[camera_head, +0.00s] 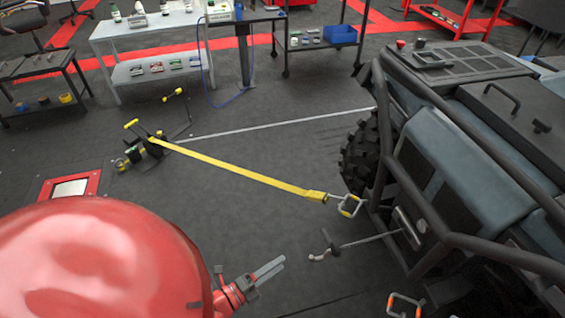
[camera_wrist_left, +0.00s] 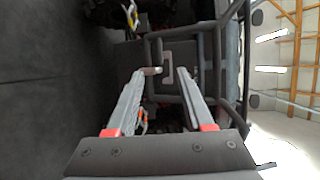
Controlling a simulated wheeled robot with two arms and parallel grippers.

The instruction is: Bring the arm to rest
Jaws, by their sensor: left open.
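My left gripper (camera_head: 268,271) shows at the lower middle of the head view, at the end of my red arm. Its two grey fingers point right toward the vehicle. In the left wrist view the fingers of my left gripper (camera_wrist_left: 158,100) stand apart with nothing held between them. A T-shaped handle (camera_head: 322,250) on a rod sticks out from the vehicle's side, a short way right of the fingertips and apart from them. The handle also shows beyond the fingertips in the left wrist view (camera_wrist_left: 152,71). My right gripper is not in view.
The dark off-road vehicle (camera_head: 462,170) with tube bars fills the right side. A yellow strap (camera_head: 240,172) runs from a floor ratchet to a hook at the vehicle. A white table (camera_head: 155,30) and black carts stand at the back. The floor around my left gripper is clear.

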